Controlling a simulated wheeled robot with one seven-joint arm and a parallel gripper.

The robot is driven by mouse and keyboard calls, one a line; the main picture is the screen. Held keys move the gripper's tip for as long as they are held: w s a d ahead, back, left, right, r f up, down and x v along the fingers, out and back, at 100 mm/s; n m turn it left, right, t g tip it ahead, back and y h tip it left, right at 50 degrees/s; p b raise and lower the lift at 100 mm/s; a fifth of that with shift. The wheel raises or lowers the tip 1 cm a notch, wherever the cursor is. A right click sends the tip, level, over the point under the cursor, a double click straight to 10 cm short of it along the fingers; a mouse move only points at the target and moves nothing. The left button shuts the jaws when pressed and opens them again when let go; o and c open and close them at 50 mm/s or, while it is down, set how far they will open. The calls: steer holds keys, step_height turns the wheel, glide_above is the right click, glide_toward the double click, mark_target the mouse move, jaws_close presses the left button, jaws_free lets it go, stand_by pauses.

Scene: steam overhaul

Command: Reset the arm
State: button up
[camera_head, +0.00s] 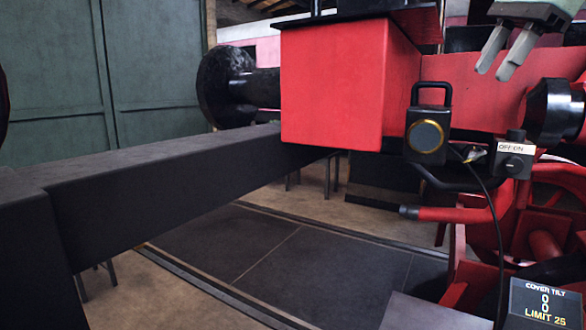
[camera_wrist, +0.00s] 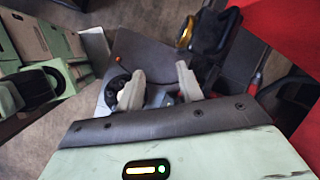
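My gripper (camera_head: 495,72) hangs at the top right of the head view, with its two pale grey fingers pointing down and left. In the wrist view my gripper (camera_wrist: 160,73) has its fingers apart, and I see nothing held between them. In the head view it is above and to the right of a black lamp (camera_head: 426,137) with a gold ring, and apart from it. The lamp (camera_wrist: 208,32) also shows beyond the fingers in the wrist view. Most of my arm is out of frame.
A large red block (camera_head: 335,92) with a black buffer (camera_head: 225,88) fills the middle. A dark beam (camera_head: 150,185) crosses the left.

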steer(key=s+a+f+n+g+b, duration=0.1)
steer(key=s+a+f+n+b, duration=0.15)
steer(key=a+f+n, duration=0.7)
steer(key=s+a+f+n+g+b, duration=0.1)
steer(key=s+a+f+n, duration=0.15)
steer(key=a+f, duration=0.85)
steer(key=s+f+n+h+b, duration=0.1)
steer(key=s+f+n, duration=0.5)
steer(key=s+f, duration=0.3)
steer(key=s+f+n+g+h+b, duration=0.1)
steer(key=s+f+n, duration=0.6)
steer(key=f, duration=0.8)
steer(key=s+h, duration=0.1)
steer(key=s, duration=0.2)
steer(key=shift+d+f, duration=0.3)
